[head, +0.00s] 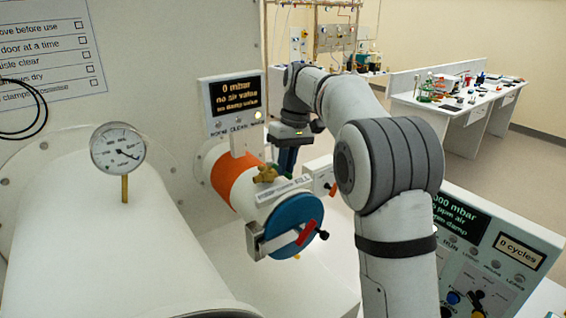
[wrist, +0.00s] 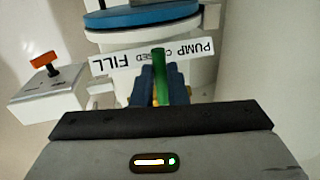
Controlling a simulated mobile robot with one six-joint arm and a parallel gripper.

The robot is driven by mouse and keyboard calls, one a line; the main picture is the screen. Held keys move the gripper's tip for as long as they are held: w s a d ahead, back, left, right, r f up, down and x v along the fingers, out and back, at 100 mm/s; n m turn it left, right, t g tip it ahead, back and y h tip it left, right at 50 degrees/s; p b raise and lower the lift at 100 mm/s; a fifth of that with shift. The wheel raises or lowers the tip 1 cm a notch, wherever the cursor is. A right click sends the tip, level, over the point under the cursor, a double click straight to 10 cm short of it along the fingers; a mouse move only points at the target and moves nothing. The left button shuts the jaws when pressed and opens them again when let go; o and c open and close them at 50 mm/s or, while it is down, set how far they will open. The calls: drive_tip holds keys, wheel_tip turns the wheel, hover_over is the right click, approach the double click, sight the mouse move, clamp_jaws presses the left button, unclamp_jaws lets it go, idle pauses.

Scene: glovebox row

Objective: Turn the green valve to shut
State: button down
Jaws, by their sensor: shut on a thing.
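The green valve's handle (wrist: 160,75) stands between my gripper's blue fingers (wrist: 160,88) in the wrist view. My gripper is shut on it. The handle points across the middle of a white label (wrist: 110,64) and partly covers its middle word; "PUMP" and "FILL" show at either side. In the head view my gripper (head: 286,162) reaches down beside the brass valve body (head: 265,174), on top of the small cylinder with the orange band (head: 235,177). The handle is mostly hidden there.
A blue round door (head: 288,218) with a red handle closes the cylinder's front end. A display (head: 237,103) reading 0 mbar stands behind the valve. A small box with an orange lever (wrist: 45,60) is close by. A dial gauge (head: 118,149) stands at left.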

idle(0.4)
drive_tip(key=c, duration=1.4)
unclamp_jaws()
drive_tip(key=shift+c, duration=0.2)
drive_tip(key=shift+r, duration=0.1)
wheel_tip(320, 180, up, 8)
drive_tip(key=d, duration=0.1)
drive_tip(key=shift+w+f, duration=0.25)
drive_tip(key=shift+w, duration=0.2)
drive_tip(key=shift+s+d+f, duration=0.1)
